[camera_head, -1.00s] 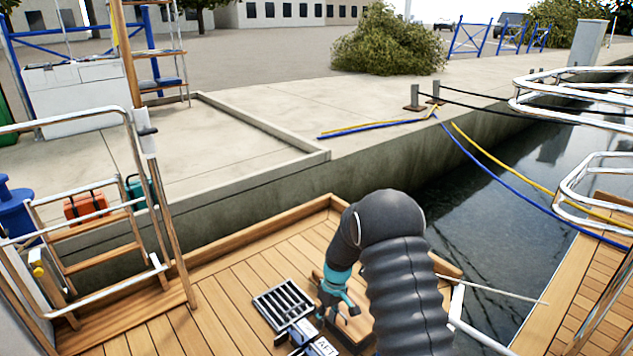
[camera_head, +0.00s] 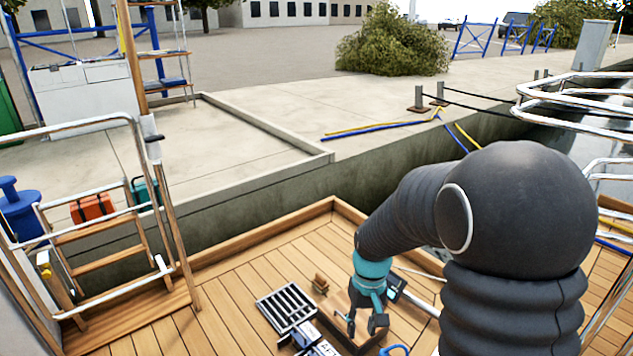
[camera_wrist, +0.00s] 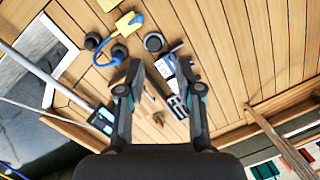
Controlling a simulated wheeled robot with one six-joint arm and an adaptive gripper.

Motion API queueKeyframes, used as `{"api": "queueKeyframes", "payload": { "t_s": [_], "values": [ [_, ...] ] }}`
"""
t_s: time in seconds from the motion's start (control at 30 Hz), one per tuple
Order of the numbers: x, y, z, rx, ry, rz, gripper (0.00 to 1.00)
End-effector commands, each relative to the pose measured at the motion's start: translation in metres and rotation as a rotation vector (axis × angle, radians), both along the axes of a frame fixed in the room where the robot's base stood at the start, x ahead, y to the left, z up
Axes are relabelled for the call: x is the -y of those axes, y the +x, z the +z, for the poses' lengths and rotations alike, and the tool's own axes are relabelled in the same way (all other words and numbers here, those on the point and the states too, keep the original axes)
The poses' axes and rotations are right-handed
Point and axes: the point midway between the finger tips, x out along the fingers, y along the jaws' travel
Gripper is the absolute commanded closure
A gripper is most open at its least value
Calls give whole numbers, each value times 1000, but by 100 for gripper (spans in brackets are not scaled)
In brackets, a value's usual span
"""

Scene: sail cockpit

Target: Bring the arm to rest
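My gripper (camera_head: 363,322) hangs from my raised, bent black-sleeved arm, over the wooden deck (camera_head: 235,268). Its teal wrist part and dark fingers point down. In the wrist view my gripper (camera_wrist: 160,82) has its two fingers well apart with nothing held between them, so it is open and empty. A small brown wooden piece (camera_head: 320,283) lies on the deck just left of the gripper in the head view. The arm's upper sleeve hides the right part of the deck.
A slotted dark rack (camera_head: 286,307) and a blue-white item lie left of my gripper. A yellow tag with a blue cord (camera_wrist: 128,25) and dark round fittings show in the wrist view. A ladder (camera_head: 110,250) and an orange case (camera_head: 92,207) are at left. Steel rails stand at right.

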Motion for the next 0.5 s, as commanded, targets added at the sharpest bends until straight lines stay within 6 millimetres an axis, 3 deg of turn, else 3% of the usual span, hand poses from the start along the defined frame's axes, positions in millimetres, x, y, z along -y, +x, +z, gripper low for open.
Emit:
{"api": "queueKeyframes", "payload": {
  "t_s": [0.03, 0.1, 0.5],
  "values": [
    [4, -9, 21, 24, -4, -15, 65],
    [9, -22, 41, 51, -10, -36, 65],
    [35, -96, 137, 230, -29, -118, 65]
  ]
}}
